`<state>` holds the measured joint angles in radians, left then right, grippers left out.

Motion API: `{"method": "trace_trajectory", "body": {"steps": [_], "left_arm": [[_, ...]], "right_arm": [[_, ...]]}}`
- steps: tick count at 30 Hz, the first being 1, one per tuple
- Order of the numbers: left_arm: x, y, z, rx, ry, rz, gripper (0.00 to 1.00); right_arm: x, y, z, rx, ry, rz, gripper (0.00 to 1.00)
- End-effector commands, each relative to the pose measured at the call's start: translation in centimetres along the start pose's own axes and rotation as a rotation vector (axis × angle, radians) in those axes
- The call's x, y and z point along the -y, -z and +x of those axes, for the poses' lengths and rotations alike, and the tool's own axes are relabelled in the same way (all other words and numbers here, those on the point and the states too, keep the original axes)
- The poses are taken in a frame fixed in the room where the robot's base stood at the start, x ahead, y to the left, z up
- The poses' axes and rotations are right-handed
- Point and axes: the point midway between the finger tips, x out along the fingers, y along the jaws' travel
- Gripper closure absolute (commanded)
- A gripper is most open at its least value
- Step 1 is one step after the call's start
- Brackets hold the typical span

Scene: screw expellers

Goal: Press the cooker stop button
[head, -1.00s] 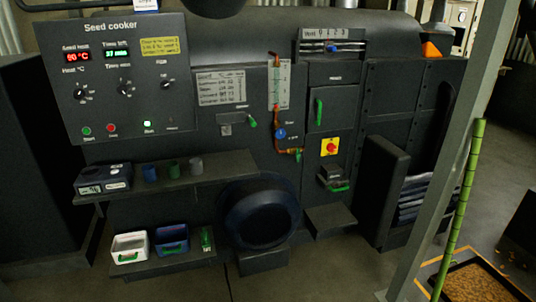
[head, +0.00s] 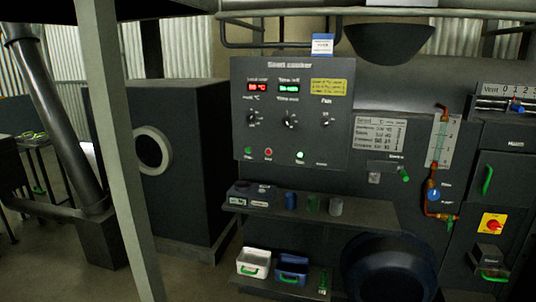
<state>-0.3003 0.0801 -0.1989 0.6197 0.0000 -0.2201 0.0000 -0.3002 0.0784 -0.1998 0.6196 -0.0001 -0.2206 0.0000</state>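The seed cooker panel (head: 290,115) stands upright near the middle of the head view. It has a red display (head: 257,87), a green display (head: 289,88), a yellow text screen (head: 328,87) and several knobs. Along its lower edge are a green start button (head: 248,151), the red stop button (head: 268,152) and a lit green lamp (head: 300,155). The small labels under them are blurred. Neither of my grippers shows in the view.
Below the panel, a shelf (head: 370,214) holds a scale (head: 250,196) and small cups. A white bin (head: 253,263) and a blue bin (head: 291,269) sit lower. A grey post (head: 118,150) stands to the left. A yellow-backed red switch (head: 492,223) is at right.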

Motion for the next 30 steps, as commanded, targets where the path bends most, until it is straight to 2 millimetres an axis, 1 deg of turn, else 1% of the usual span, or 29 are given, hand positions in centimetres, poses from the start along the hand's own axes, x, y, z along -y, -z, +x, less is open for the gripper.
{"method": "trace_trajectory", "body": {"steps": [2, 13, 30], "left_arm": [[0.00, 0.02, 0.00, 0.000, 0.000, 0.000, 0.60], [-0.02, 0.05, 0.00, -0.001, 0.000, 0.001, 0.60], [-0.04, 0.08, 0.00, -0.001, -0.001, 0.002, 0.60]], "right_arm": [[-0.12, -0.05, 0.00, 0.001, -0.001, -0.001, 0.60], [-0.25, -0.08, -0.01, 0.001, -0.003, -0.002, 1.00], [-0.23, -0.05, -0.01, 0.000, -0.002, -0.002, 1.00]]}}
